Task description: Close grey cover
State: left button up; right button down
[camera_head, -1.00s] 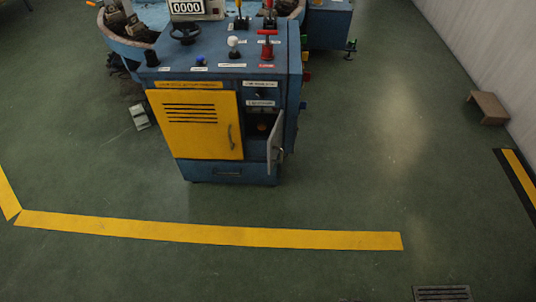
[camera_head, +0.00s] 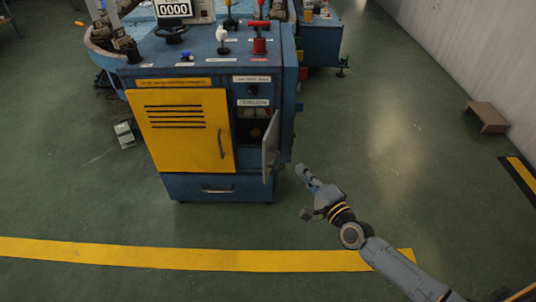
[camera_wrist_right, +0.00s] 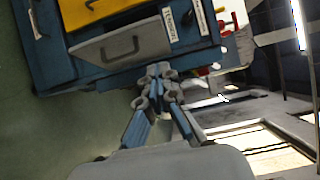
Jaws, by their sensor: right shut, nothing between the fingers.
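The grey cover (camera_head: 270,147) stands swung open at the right edge of a small compartment (camera_head: 252,126) on the front of the blue machine. In the right wrist view the grey cover (camera_wrist_right: 100,50) shows its flat face and a dark handle (camera_wrist_right: 122,50). My right gripper (camera_head: 301,170) is to the right of the cover and slightly lower in the head view, with a small gap between them in the picture. My left gripper is not in view.
A yellow door (camera_head: 182,135) is shut left of the compartment, above a blue drawer (camera_head: 217,188). Levers (camera_head: 260,38) stand on the machine top. A brown step (camera_head: 487,117) sits by the right wall. The green floor right of the machine is clear.

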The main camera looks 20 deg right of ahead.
jog(key=b, duration=0.1)
send_near(267, 142)
jog(key=w+d, duration=0.2)
jog(key=w, duration=0.1)
jog(key=w+a, duration=0.2)
jog(key=shift+a+r, duration=0.25)
jog(key=shift+a, duration=0.15)
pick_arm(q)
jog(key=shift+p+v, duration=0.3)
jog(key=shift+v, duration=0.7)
pick_arm(e)
jog(key=shift+w+a, duration=0.2)
jog(key=shift+a, duration=0.2)
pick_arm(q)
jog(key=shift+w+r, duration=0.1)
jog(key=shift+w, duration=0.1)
